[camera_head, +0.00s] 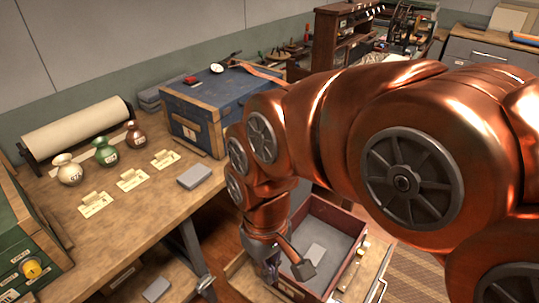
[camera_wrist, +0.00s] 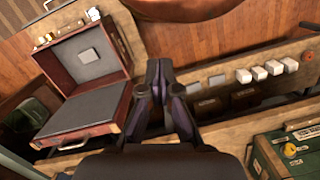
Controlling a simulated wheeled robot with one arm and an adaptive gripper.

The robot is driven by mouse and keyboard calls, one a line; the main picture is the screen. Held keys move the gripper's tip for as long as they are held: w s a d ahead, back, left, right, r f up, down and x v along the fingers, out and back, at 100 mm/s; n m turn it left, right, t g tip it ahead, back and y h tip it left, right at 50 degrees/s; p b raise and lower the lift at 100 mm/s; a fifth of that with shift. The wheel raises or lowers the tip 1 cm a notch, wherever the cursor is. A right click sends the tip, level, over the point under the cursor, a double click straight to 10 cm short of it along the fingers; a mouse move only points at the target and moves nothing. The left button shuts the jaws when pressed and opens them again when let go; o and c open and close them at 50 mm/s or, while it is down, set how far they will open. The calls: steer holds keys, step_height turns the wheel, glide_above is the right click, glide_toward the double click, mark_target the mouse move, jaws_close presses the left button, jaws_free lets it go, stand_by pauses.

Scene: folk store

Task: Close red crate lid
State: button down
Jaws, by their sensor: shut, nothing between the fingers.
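The red crate (camera_head: 353,268) stands open at the lower middle of the head view, with a grey lining and a pale grey patch inside. In the wrist view the red crate (camera_wrist: 113,128) is at the left, spread open as two grey-lined halves at an angle. Its upright half (camera_wrist: 121,49) carries the patch. I cannot tell for certain which half is the lid. My gripper (camera_wrist: 159,68) is shut and empty, to the right of the crate in the wrist view. In the head view my arm partly hides the crate, and my gripper (camera_head: 272,268) is at its left side.
A workbench (camera_head: 140,215) at left holds a blue chest (camera_head: 200,105), several small vases, cards and a paper roll (camera_head: 75,130). A green crate (camera_head: 30,245) is at its near end. White blocks (camera_wrist: 267,70) sit on a ledge in the wrist view.

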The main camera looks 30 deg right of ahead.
steer(key=w+d+r+n+t+y+b, duration=0.15)
steer(key=w+d+b, duration=0.25)
steer(key=w, duration=1)
steer(key=w+d+n+t+y+b, duration=0.2)
steer(key=w+d+t+b, duration=0.15)
steer(key=w, duration=1.05)
steer(key=w+d+f+t+h+b, duration=0.1)
steer(key=w+d+f+b, duration=0.15)
steer(key=d, duration=0.65)
steer(key=w+d+f+t+b, duration=0.15)
steer(key=w+d, duration=0.25)
steer(key=d, duration=0.4)
steer(key=w+d+f+h+b, duration=0.15)
steer(key=w+d, duration=0.25)
steer(key=d, duration=0.5)
steer(key=shift+y, duration=0.5)
steer(key=f, duration=0.3)
steer(key=w+f+p, duration=0.1)
steer(key=f, duration=0.2)
steer(key=f+p, duration=0.1)
steer(key=f, duration=0.2)
steer(key=shift+w+a+f, duration=0.1)
steer(key=shift+w+f, duration=0.3)
steer(key=shift+s+f, duration=0.2)
steer(key=shift+s, duration=0.2)
